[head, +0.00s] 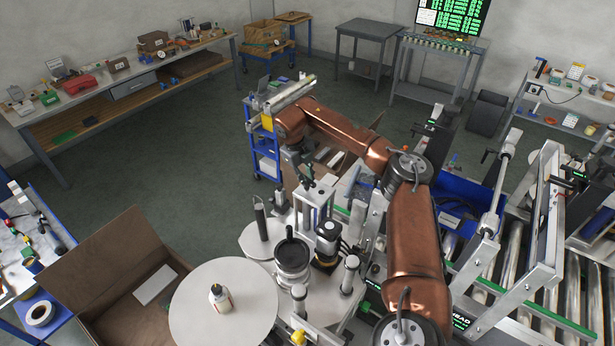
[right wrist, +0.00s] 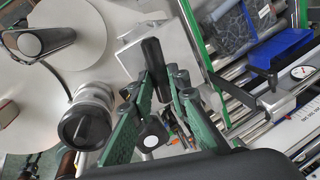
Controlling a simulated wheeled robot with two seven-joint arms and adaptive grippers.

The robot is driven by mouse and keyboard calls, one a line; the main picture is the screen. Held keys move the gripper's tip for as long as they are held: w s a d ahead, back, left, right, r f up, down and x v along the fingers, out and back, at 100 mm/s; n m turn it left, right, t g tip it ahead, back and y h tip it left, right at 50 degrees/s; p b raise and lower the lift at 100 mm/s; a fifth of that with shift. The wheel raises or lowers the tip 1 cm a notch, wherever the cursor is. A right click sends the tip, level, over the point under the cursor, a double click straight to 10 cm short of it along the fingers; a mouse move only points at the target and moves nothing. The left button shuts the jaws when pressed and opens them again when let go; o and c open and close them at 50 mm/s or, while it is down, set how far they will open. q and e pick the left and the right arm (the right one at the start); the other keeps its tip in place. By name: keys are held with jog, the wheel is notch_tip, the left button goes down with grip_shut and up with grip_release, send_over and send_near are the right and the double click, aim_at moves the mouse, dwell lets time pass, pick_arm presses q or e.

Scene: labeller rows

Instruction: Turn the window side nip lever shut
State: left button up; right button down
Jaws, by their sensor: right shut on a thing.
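The nip lever (right wrist: 154,62) shows in the right wrist view as a black handle rising from a pale metal block. My right gripper (right wrist: 158,82) has its green fingers on either side of the handle and is shut on it. In the head view my right gripper (head: 307,176) is small, at the top of the labeller (head: 315,196), below the end of my copper arm. The lever itself is too small and covered to make out there. My left gripper is not in view.
A dark round roller cap (right wrist: 85,127) sits close to the fingers. A roller conveyor (head: 545,285) runs at right. An open cardboard box (head: 105,262) is at left.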

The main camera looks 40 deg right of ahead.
jog(key=shift+w+r+m, duration=0.1)
jog(key=shift+r+m, duration=0.05)
jog(key=shift+m, duration=0.45)
jog(key=c, duration=1.8)
grip_release()
jog(key=shift+c, duration=0.2)
jog(key=v, duration=1.1)
jog(key=shift+r, duration=0.4)
jog(key=shift+w, duration=0.1)
